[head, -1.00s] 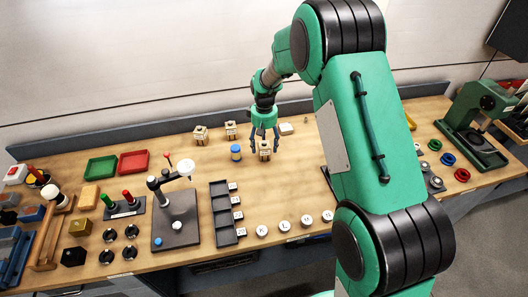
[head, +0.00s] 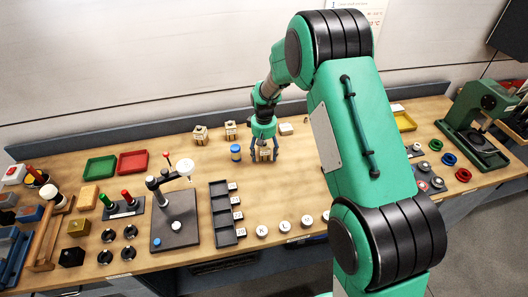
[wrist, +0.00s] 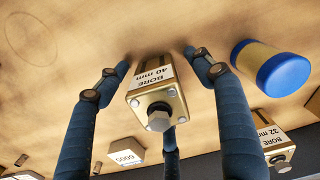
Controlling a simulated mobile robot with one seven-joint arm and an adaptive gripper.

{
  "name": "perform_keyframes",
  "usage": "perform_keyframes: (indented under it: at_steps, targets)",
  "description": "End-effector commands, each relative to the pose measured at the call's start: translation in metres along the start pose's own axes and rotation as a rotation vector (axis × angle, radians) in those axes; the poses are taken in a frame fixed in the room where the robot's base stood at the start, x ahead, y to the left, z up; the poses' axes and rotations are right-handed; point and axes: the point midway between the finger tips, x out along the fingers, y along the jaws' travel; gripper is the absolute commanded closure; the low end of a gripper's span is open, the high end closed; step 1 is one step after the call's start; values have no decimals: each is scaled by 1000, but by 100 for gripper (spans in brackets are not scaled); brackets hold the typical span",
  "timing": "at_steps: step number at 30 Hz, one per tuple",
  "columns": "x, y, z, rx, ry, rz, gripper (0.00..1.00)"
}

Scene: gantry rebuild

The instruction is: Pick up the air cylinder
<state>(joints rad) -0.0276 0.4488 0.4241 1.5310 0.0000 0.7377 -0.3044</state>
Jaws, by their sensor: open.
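A brass-coloured block-shaped air cylinder (head: 266,155) stands on the bench. In the wrist view this cylinder (wrist: 153,102) has a hex nut on its end and a label reading "BORE 40 mm". My three-fingered gripper (head: 264,157) is open, low over the bench, with its fingers spread around the cylinder. In the wrist view the gripper (wrist: 160,75) shows gaps between the side fingers and the cylinder; the third finger is partly hidden behind it. Two similar cylinders stand to the left, one (head: 200,135) beside another (head: 231,131). The wrist view shows one labelled "BORE 32 mm" (wrist: 270,138).
A blue-and-yellow can (head: 236,153) stands close left of my gripper. A small pale box (head: 286,129) lies behind it. A dark slotted rack (head: 222,210) and several round lettered pieces stand nearer the front. Bare bench lies in front of the cylinder.

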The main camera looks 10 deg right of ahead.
Motion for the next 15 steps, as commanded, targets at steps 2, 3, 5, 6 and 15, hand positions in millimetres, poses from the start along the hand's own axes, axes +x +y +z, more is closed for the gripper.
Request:
perform_keyframes:
  at_steps: [2, 3, 5, 6, 15]
  targets:
    - [0, 0, 0, 0, 0, 0, 33]
    - [0, 0, 0, 0, 0, 0, 33]
    - [0, 0, 0, 0, 0, 0, 33]
    - [0, 0, 0, 0, 0, 0, 33]
    - [0, 0, 0, 0, 0, 0, 89]
